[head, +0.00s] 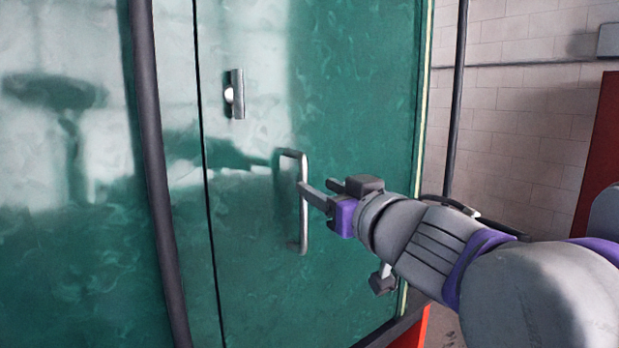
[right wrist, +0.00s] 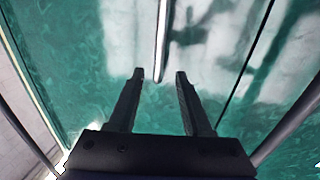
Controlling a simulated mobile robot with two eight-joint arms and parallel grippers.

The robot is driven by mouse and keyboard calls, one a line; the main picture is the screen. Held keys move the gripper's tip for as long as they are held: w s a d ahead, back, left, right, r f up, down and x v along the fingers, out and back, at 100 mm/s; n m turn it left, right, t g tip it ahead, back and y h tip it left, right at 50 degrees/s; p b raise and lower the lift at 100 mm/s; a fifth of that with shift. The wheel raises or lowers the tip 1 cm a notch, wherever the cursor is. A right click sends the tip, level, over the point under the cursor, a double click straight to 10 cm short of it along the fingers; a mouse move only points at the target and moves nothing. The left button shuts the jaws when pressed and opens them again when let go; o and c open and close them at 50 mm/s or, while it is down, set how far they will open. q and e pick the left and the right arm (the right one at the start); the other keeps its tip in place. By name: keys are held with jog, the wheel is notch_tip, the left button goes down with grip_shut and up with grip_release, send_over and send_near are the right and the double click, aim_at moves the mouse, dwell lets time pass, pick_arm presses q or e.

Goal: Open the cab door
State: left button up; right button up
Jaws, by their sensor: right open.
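The cab door (head: 345,110) is a glossy green panel, and it looks closed, with a dark seam along its left edge. A vertical metal handle (head: 303,225) is fixed on it; it also shows in the right wrist view (right wrist: 160,40). A small metal latch plate with a round knob (head: 236,94) sits above and left of the handle. My right gripper (head: 318,185) is open, with its fingertips at the handle's upper half. In the right wrist view the bar lines up between the two fingertips (right wrist: 158,78); I cannot tell whether they touch it. My left gripper is not in view.
A dark vertical rail (head: 152,160) runs left of the door seam, and another thin dark pole (head: 456,100) stands to the right. A pale brick wall (head: 530,115) is behind on the right, with a red panel (head: 600,150) at the edge.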

aim_at(305, 179)
jog(key=p+x, duration=0.1)
jog(key=x, duration=0.6)
jog(key=shift+w, duration=0.2)
grip_shut()
dwell(1.1)
